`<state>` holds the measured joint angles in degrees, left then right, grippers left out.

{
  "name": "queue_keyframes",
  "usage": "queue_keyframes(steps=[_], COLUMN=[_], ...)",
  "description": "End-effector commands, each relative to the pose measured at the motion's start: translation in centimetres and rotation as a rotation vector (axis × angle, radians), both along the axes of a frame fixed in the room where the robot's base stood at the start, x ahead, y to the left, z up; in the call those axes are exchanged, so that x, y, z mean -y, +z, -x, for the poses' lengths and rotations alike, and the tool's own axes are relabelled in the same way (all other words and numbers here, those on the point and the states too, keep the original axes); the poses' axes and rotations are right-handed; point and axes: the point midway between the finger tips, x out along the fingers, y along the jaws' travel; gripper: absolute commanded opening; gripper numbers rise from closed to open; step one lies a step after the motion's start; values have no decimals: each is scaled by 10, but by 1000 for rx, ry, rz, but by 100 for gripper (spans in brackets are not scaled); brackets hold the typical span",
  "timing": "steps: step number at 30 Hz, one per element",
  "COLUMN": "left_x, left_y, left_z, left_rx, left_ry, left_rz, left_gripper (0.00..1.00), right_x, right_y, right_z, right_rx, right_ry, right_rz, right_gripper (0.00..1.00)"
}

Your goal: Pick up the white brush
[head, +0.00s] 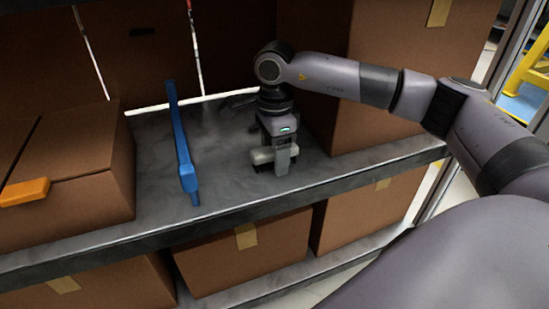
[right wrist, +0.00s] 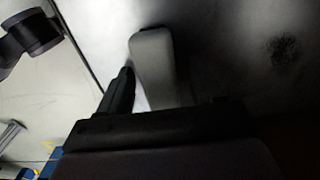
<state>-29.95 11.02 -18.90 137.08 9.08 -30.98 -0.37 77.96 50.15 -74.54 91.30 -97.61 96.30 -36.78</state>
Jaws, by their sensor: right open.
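The white brush (head: 262,156) lies on the grey shelf (head: 225,190), low beside my right gripper. My right gripper (head: 275,163) points down at the brush, with a finger in front of it. The gripper is open, and its fingers look to be around or right beside the brush. In the right wrist view the brush's pale, rounded end (right wrist: 154,62) stands out past the dark gripper body, with one black finger (right wrist: 122,92) to its left. The other finger and the rest of the brush are hidden there. My left gripper is not in view.
A long blue tool (head: 183,145) lies on the shelf left of the gripper. A cardboard box (head: 75,190) with an orange item (head: 25,192) stands at the left. A large box (head: 365,115) stands close to the right. Boxes fill the level below.

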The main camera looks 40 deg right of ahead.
Motion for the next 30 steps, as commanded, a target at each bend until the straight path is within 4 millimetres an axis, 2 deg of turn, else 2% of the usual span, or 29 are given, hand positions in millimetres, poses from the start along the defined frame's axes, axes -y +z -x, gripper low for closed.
queue_keyframes(steps=[2,7,8,17,20,30], left_x=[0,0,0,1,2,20], left_y=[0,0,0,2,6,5], left_z=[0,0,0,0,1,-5], left_rx=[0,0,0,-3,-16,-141], left_ry=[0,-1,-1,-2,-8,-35], left_rz=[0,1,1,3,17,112], left_gripper=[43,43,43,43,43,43], right_x=[0,0,0,0,-1,-1], right_y=[0,0,0,5,18,84], right_z=[0,0,0,0,-1,-1], right_rx=[0,0,0,1,3,2], right_ry=[0,0,0,0,0,0], right_rz=[0,0,0,-1,-1,-1], right_gripper=[66,14,9,9,9,9])
